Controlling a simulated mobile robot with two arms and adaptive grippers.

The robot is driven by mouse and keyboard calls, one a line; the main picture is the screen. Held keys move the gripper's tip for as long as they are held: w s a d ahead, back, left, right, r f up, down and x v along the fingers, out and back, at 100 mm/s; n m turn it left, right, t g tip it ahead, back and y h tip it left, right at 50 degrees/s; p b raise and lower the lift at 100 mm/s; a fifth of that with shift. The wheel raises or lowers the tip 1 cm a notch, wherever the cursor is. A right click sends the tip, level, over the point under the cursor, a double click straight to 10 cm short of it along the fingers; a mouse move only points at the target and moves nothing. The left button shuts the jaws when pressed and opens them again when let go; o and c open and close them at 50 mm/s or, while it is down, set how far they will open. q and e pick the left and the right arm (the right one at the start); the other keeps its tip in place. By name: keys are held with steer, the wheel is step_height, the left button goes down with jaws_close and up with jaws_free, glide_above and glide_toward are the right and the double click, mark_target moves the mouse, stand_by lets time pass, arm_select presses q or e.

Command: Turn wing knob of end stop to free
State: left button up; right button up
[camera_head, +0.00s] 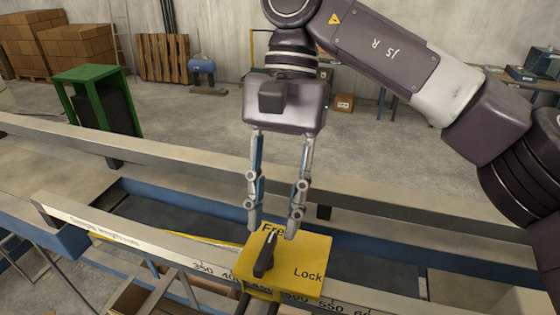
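The yellow end stop block (310,257) sits on the ruler rail (170,246) at the bottom centre. Its top reads "Fre…" at the far edge, partly covered by my gripper, and "Lock" at the right. The black wing knob (265,255) stands on top of the block, with its wing pointing up towards the far edge. My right gripper (273,228) points down just above the far side of the block. Its two fingers are apart, with nothing seen between them. Whether a finger touches the knob or block cannot be told. My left gripper is not in view.
The rail carries printed numbers and runs diagonally across the front. A long grey beam (400,198) runs behind it, with a blue frame (490,253) between. A green stand (90,75) and cardboard boxes (75,45) are far back left.

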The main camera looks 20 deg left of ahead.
steer(key=v, duration=0.9)
steer(key=shift+s, duration=0.1)
stand_by(0.6)
